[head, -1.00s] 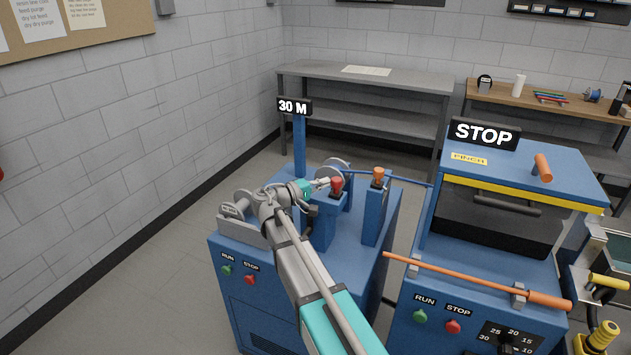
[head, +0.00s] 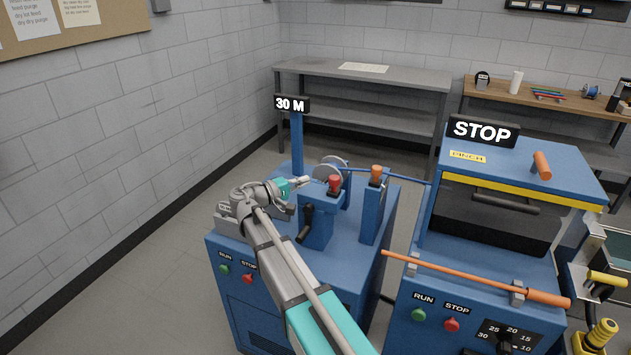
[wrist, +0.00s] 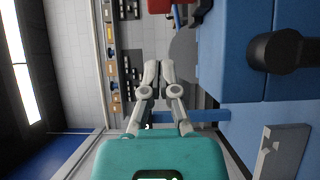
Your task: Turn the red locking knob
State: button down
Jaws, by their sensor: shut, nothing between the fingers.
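The red locking knob (head: 334,183) sits on top of a short blue post (head: 318,215) on the left blue machine. My gripper (head: 306,180) is just left of the knob in the head view, with a small gap between. Its fingers are together and empty; in the wrist view the fingertips (wrist: 159,66) meet. A red part (wrist: 160,5), likely the knob, is cut off by the top edge there. A black handle (head: 306,222) is on the post's side and shows large in the wrist view (wrist: 285,50).
An orange-topped post (head: 371,212) stands right of the knob, with a grey disc (head: 330,168) behind. A "30 M" sign (head: 292,104) rises on a blue pole. The right machine, with a STOP sign (head: 483,131), is close by.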

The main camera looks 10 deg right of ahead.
jog(key=v, duration=0.8)
jog(key=shift+s+a+r, duration=0.1)
jog(key=shift+s+a, duration=0.05)
jog(key=s+d+f+y, duration=0.1)
jog(key=d, duration=0.1)
jog(key=s+d+f+g+y, duration=0.1)
jog(key=d+f, duration=0.1)
jog(key=s+d+f+g+y, duration=0.1)
jog(key=s+d+f, duration=0.1)
jog(key=shift+s+d+m+p, duration=0.15)
jog(key=shift+d+m+p, duration=0.15)
jog(key=shift+d+p, duration=0.1)
jog(key=s+d+f+m+g+y+p, duration=0.1)
jog(key=s+f+g+y, duration=0.1)
jog(key=s+f+y, duration=0.3)
jog(key=s+d+f+m+g+y+p, duration=0.1)
jog(key=s+d+f+m+g+y, duration=0.1)
jog(key=s+f+y, duration=0.3)
jog(key=s+y, duration=0.4)
jog(key=s, duration=0.4)
jog(key=shift+f, duration=0.2)
